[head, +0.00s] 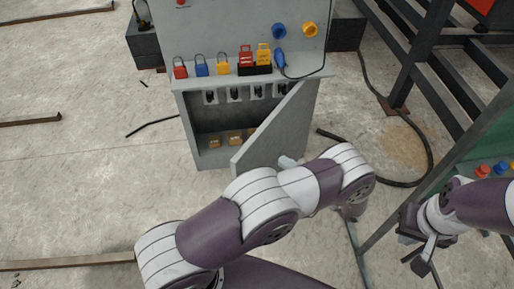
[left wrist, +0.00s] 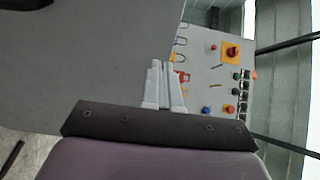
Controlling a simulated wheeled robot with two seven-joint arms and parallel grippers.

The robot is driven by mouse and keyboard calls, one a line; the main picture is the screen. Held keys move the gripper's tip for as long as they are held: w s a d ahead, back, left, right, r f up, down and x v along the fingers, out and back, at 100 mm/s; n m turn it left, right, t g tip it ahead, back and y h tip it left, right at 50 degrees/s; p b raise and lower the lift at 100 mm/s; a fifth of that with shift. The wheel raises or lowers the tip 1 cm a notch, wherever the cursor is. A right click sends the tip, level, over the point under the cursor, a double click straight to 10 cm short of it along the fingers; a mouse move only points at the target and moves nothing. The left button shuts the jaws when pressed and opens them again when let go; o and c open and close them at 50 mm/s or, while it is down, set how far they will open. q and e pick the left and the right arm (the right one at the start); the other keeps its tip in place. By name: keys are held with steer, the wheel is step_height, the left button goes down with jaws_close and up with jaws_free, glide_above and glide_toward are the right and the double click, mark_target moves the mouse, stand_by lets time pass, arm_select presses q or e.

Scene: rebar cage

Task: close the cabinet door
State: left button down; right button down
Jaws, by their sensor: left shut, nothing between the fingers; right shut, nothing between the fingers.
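The grey cabinet (head: 188,112) stands ahead in the head view. Its door (head: 268,134) is on the right side and hangs part open, swung out toward me. In the left wrist view the broad grey door panel (left wrist: 90,60) fills the left part. My left gripper (left wrist: 163,66) is shut and empty, its fingertips over the door panel near the edge beside the padlocks; I cannot tell if they touch. In the head view my left arm hides most of this gripper. My right gripper (head: 426,262) is shut and empty at the lower right, well away from the door.
Several padlocks (head: 222,66) stand on the cabinet's ledge, and a control panel (left wrist: 222,78) rises above it. Yellow items (head: 235,138) sit inside. A black cable (head: 415,183) lies on the floor to the right, near a dark steel frame (head: 447,75). The floor left is mostly clear.

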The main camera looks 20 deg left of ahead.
mark_target(257, 144)
arm_select(q)
steer(key=x, duration=1.3)
steer(key=shift+w+a+f, duration=0.1)
steer(key=shift+w+a, duration=0.1)
